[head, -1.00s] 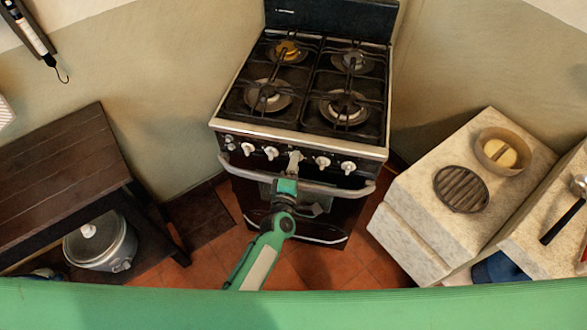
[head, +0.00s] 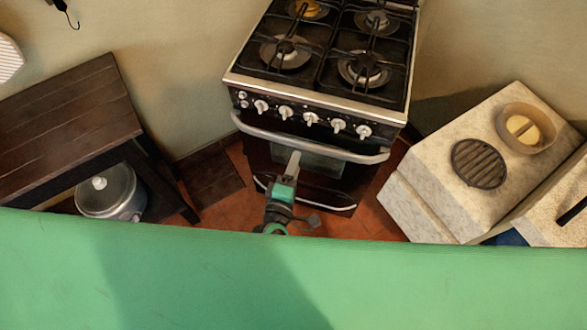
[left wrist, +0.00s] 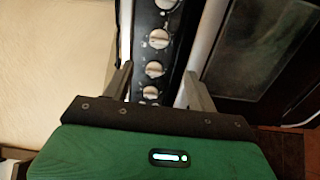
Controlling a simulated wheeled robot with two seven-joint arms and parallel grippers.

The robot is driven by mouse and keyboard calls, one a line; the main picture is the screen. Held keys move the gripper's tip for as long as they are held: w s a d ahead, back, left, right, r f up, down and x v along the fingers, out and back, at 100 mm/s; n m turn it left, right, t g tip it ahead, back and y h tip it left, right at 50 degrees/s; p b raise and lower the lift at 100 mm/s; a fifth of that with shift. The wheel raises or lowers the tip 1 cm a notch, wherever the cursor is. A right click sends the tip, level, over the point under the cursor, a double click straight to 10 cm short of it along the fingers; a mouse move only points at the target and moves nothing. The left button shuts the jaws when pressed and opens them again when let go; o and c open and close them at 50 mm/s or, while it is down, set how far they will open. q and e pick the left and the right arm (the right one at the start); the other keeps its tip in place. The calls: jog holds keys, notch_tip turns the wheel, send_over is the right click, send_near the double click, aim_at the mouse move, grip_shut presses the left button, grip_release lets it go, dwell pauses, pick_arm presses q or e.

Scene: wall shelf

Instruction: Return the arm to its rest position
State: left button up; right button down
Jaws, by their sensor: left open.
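My left gripper (head: 293,165) is in front of the stove (head: 318,90), below its front handle bar (head: 310,140) in the head view. Its jaws are open and empty. In the left wrist view, the two fingers (left wrist: 155,85) stand apart, with the stove's knob panel (left wrist: 155,50) showing between and beyond them. Whether a finger touches the stove cannot be told. My right gripper is not in view.
A dark wooden table (head: 65,125) stands at the left, with a silver cooker (head: 110,195) beneath it. A stone counter (head: 430,195) at the right holds a round grate (head: 479,163) and a bowl (head: 540,140). Tiled floor (head: 225,205) shows before the stove.

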pick_arm(q)
jog(key=shift+s, duration=0.2)
dwell(0.4)
jog(key=s+a+f+m+g, duration=0.3)
jog(key=s+f+m, duration=0.1)
jog(key=f, duration=0.7)
jog(key=s+a+f+m+g, duration=0.2)
jog(key=s+f+m+g, duration=0.15)
jog(key=f, duration=0.65)
jog(key=s+a+f+m+g, duration=0.25)
jog(key=s+f, duration=0.25)
jog(key=f, duration=0.6)
jog(key=s+a+f+m+g+y, duration=0.1)
jog(key=s+a+f+m+g, duration=0.1)
jog(key=s+a+f, duration=0.3)
jog(key=s+a+f+m+g+y, duration=0.1)
jog(key=s+a+f+m+g, duration=0.2)
jog(key=s, duration=0.8)
jog(key=s+a+f+m+g+y, duration=0.2)
jog(key=s+a+f, duration=0.6)
jog(key=s, duration=0.1)
jog(key=shift+f+m+g, duration=0.2)
jog(key=shift+m+g, duration=0.1)
jog(key=shift+m, duration=0.1)
